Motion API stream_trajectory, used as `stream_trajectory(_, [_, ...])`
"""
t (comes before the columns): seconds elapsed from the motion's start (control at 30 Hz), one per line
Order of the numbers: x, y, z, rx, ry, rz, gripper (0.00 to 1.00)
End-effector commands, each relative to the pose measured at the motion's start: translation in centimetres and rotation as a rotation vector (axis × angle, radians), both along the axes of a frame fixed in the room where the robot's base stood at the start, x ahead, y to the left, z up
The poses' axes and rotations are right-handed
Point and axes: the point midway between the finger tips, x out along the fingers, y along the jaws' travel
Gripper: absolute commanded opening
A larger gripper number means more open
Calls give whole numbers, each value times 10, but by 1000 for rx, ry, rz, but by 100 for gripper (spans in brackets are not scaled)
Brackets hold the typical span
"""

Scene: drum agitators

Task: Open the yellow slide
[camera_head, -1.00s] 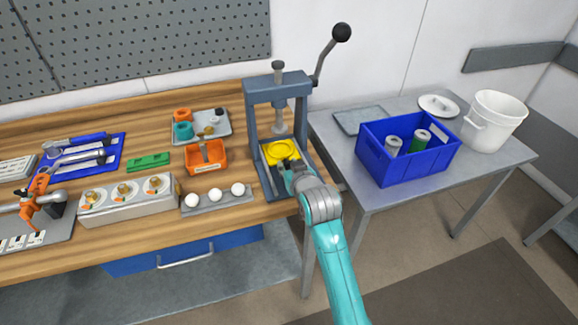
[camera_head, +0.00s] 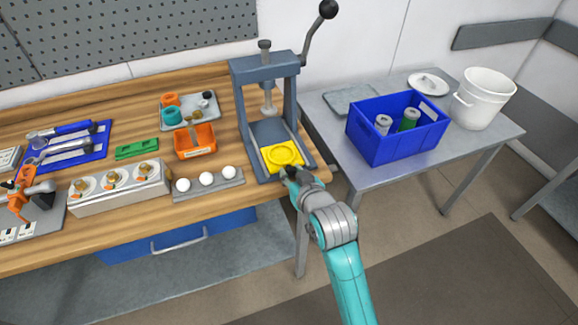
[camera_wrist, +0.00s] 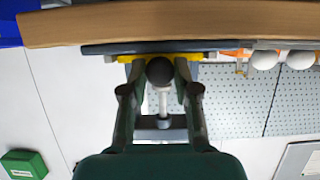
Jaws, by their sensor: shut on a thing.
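The yellow slide (camera_head: 282,157) is a flat plate with a round recess. It lies at the front of the grey base of the press (camera_head: 263,120), out from under the press ram (camera_head: 267,103). My gripper (camera_head: 292,175) is at the slide's front edge. In the wrist view my gripper (camera_wrist: 160,88) is shut on a dark round knob (camera_wrist: 160,70) in front of the slide, whose yellow edge (camera_wrist: 195,57) shows behind it.
An orange bin (camera_head: 195,141) and a rack with white balls (camera_head: 207,184) stand left of the press. A blue crate (camera_head: 398,128) with cans is on the grey side table to the right. The press lever (camera_head: 327,10) rises at the back. The floor in front is clear.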

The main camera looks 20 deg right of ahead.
Motion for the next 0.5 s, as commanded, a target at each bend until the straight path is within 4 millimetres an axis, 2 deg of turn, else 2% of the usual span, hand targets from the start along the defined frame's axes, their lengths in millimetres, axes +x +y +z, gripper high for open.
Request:
stream_trajectory(0.2, [0,0,-1,0,3,0,0])
stream_trajectory(0.23, [0,0,-1,0,3,0,32])
stream_trajectory(0.3, [0,0,-1,0,3,0,50])
stream_trajectory(0.33, [0,0,-1,0,2,0,54])
stream_trajectory(0.5, [0,0,0,0,1,0,54])
